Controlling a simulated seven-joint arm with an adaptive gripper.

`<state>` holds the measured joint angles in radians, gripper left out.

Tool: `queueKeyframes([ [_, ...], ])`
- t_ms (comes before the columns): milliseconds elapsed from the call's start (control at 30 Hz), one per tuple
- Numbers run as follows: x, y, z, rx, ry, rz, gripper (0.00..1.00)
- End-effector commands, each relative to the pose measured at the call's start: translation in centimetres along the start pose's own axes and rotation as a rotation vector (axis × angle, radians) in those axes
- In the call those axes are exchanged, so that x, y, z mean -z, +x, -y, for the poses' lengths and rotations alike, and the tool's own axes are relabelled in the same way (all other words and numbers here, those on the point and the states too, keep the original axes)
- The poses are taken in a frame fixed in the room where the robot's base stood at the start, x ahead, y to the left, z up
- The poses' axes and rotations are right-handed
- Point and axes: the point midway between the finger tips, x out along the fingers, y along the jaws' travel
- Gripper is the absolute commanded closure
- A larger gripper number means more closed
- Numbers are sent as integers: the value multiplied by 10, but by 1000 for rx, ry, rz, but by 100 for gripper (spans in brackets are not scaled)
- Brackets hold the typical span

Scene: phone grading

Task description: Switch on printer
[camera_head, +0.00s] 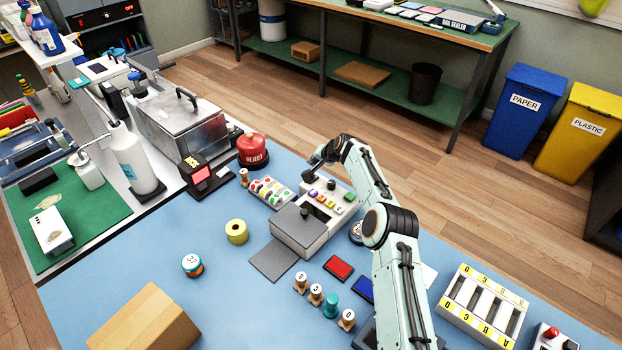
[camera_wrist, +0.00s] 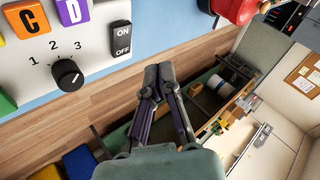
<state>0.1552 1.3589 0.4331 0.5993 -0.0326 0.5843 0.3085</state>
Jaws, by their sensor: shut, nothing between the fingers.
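The printer (camera_head: 318,213) stands on the blue table in the head view, with a grey lid at its front left and a row of coloured buttons. In the wrist view its pale panel (camera_wrist: 95,48) shows lettered buttons, a black knob (camera_wrist: 68,74) marked 1, 2, 3, and a black ON/OFF rocker switch (camera_wrist: 121,41). I cannot tell which side of the switch is pressed. My gripper (camera_wrist: 158,72) is shut and empty. Its fingertips appear to the right of and below the switch, and no contact shows. In the head view the fingers are small and hard to make out.
A red round container (camera_head: 252,149) and a tray of coloured pieces (camera_head: 270,191) stand left of the printer. A cardboard box (camera_head: 145,322) is at the front left.

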Motion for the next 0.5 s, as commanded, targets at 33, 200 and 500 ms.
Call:
queueKeyframes([
  [33,-4,4,-4,-1,0,2,100],
  [200,-12,16,-12,-1,0,1,100],
  [500,-16,22,-16,-1,0,0,100],
])
